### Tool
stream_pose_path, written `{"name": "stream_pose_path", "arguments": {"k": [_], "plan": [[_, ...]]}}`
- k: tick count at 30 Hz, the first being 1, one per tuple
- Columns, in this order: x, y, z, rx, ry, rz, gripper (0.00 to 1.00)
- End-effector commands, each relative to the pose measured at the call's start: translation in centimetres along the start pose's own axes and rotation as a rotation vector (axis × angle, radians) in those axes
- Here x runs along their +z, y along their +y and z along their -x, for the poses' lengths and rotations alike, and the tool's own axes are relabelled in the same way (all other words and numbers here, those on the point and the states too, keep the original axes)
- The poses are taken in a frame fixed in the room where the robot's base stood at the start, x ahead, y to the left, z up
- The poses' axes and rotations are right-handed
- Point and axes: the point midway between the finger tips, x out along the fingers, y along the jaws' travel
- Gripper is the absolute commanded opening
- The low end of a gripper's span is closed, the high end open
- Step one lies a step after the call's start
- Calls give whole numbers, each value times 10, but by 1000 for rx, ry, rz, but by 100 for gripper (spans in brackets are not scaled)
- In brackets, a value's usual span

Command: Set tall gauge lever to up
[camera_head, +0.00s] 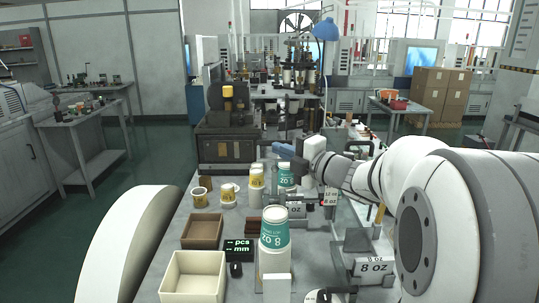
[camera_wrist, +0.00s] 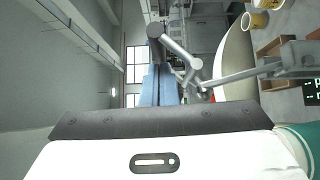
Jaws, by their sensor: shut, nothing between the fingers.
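My gripper (camera_head: 283,150) reaches in from the right in the head view, its blue fingers pointing left above the bench. In the wrist view the blue fingers (camera_wrist: 157,85) are together with nothing between them. A grey metal lever (camera_wrist: 178,45) with a round cylindrical end shows beside the fingertips in the wrist view. It joins a jointed grey rod (camera_wrist: 245,75) running to the right. I cannot tell whether the fingers touch the lever. In the head view the gripper and arm cover that area, and the lever cannot be made out there.
A stack of teal cups (camera_head: 274,236) stands at the front of the bench, with another teal cup (camera_head: 286,176) behind. A cream tray (camera_head: 194,276), a brown tray (camera_head: 202,231) and a small display (camera_head: 238,249) lie left. Labelled 8 oz fixtures (camera_head: 373,267) stand right.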

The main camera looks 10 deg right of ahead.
Motion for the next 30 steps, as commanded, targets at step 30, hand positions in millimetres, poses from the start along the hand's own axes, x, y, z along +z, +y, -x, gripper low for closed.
{"name": "stream_pose_path", "arguments": {"k": [30], "plan": [[25,0,-24,-95,0,-94,0]]}}
